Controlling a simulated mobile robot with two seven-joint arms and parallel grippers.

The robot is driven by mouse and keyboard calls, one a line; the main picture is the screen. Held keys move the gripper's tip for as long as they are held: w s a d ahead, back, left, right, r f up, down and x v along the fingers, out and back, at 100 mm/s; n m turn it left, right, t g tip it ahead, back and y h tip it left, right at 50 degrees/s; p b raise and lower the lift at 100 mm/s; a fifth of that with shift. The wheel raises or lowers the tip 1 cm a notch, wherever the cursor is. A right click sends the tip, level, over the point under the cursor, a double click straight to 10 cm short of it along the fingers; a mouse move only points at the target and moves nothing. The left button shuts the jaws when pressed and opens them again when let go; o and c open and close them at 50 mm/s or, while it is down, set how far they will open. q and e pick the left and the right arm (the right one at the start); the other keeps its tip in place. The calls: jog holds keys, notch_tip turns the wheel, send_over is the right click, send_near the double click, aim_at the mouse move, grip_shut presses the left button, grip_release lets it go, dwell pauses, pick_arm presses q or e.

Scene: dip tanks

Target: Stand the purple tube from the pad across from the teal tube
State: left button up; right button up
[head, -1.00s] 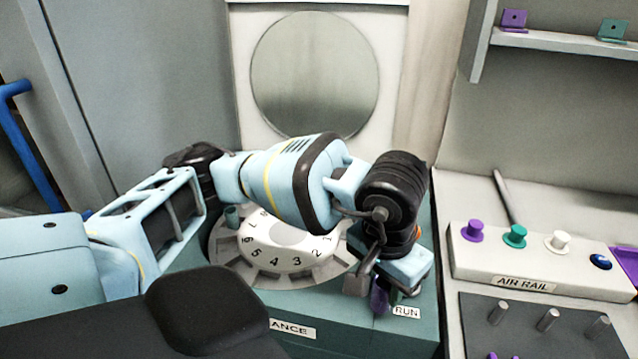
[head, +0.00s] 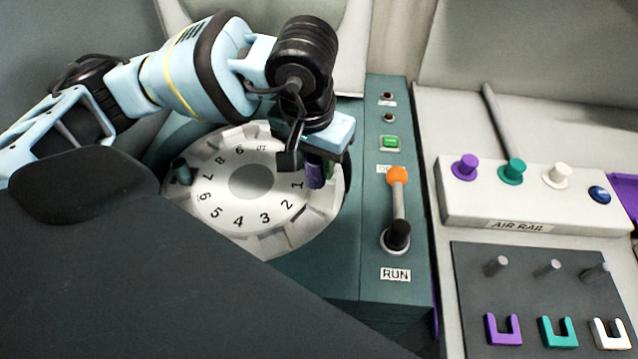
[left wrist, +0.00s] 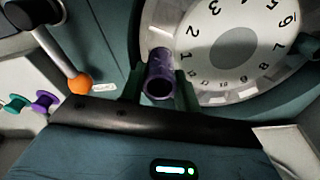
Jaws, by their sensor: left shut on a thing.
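My left gripper (head: 315,160) is shut on the purple tube (head: 314,176) at the right side of the round white rotor, beside the number 1. The tube is held upright, its upper part hidden by the gripper in the head view. In the left wrist view the purple tube (left wrist: 158,78) is between the two fingers (left wrist: 160,90), over the rotor's rim. I cannot tell whether its bottom is in a slot. The teal tube (head: 181,171) stands at the rotor's left rim, near 7 and 8, roughly opposite the gripper. My right gripper is out of view.
The rotor (head: 240,217) has numbered slots around its rim. Right of it are an orange-knobbed lever (head: 398,195), a green button (head: 390,143) and a RUN label. Farther right are the AIR RAIL box (head: 530,205) with coloured knobs and a dark board (head: 475,275) with pegs.

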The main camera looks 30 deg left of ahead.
pick_arm(q)
jog(key=w+a+n, duration=0.2)
jog(key=w+n, duration=0.3)
jog(key=n, duration=0.2)
jog(key=shift+y, duration=0.4)
jog(key=shift+d+f, duration=0.15)
jog(key=shift+f, duration=1.55)
jog(key=shift+d+f, duration=0.15)
jog(key=shift+f, duration=1.55)
notch_tip(320, 180, down, 3)
jog(key=shift+s, duration=0.1)
jog(key=shift+f, duration=0.1)
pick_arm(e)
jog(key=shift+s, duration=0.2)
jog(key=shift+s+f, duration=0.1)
pick_arm(q)
jog(key=shift+f, duration=0.2)
jog(key=o, duration=1)
